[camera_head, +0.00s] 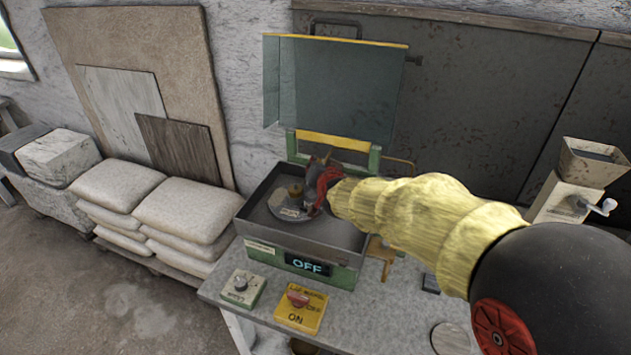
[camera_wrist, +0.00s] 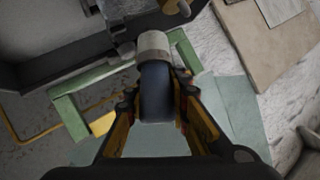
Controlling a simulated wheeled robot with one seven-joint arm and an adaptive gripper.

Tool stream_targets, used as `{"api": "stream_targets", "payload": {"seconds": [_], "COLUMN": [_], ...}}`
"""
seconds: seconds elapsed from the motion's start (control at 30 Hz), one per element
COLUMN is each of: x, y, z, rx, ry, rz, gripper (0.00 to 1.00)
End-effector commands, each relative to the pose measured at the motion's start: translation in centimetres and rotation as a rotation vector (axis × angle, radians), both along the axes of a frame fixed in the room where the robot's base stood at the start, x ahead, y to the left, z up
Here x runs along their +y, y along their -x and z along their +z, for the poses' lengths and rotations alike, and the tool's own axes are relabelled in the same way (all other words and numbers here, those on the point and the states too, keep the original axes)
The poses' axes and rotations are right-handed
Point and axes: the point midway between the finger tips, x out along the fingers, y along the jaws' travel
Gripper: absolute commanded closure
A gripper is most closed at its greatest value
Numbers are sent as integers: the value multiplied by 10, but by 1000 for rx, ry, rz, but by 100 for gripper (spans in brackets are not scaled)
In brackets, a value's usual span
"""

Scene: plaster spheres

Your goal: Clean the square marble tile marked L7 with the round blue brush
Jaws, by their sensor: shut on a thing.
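My gripper (camera_head: 322,187) reaches into the grey metal basin (camera_head: 325,239) of the green machine. In the wrist view my gripper (camera_wrist: 156,98) is shut around a dark blue round body with a pale end, which looks like the round blue brush (camera_wrist: 155,90). Its pale end points away from the palm. A round grey plate (camera_head: 285,212) lies in the basin, with small pale and brown things on it, partly hidden by my gripper. I cannot make out an L7 mark or tell which piece is the square marble tile.
The machine's display (camera_head: 307,265) reads OFF. In front are a yellow switch box (camera_head: 300,309) and a pale knob box (camera_head: 243,288). A raised clear shield (camera_head: 335,90) stands behind the basin. A hopper grinder (camera_head: 580,180) stands right; sacks (camera_head: 185,210) lie left.

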Motion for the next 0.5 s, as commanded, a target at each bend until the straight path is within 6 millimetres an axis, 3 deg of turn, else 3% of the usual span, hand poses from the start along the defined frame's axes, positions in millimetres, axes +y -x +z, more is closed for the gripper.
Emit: {"api": "stream_targets", "payload": {"seconds": [0.5], "x": [3], "y": [-2], "z": [-3], "rx": [38], "ry": [59], "rz": [-8], "gripper": [100]}}
